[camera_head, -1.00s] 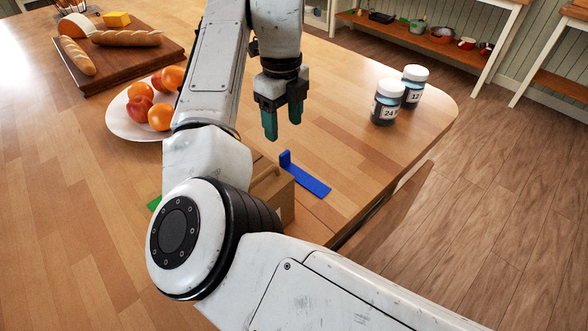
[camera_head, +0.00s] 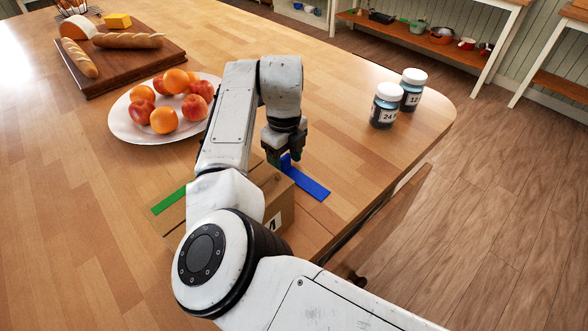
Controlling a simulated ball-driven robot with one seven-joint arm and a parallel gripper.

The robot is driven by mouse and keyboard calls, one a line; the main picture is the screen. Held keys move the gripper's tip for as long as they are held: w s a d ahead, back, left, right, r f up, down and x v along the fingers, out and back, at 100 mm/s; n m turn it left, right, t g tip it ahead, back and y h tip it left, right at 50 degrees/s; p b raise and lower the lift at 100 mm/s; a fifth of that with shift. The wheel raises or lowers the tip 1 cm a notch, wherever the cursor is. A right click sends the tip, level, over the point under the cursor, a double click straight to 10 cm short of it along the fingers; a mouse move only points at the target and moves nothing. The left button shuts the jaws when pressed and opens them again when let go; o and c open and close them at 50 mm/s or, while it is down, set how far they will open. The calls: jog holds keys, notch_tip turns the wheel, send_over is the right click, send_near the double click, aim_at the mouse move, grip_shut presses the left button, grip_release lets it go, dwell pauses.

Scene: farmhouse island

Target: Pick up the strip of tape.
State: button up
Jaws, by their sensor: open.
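A green strip (camera_head: 168,201) shows at the left of the box, partly hidden by my arm. Which of them is the tape I cannot tell for sure. My gripper (camera_head: 284,159) points down at the blue strip's raised tab, with its jaws open. The fingertips are partly hidden, and I cannot tell whether they touch the tab or stand around it.
The box is close beside my gripper, partly behind my arm. A plate (camera_head: 120,127) of fruit stands to the left, and a bread board (camera_head: 98,72) lies beyond it. Two jars (camera_head: 385,105) (camera_head: 412,90) stand near the right table edge.

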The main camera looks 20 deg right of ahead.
jog(key=c, duration=1)
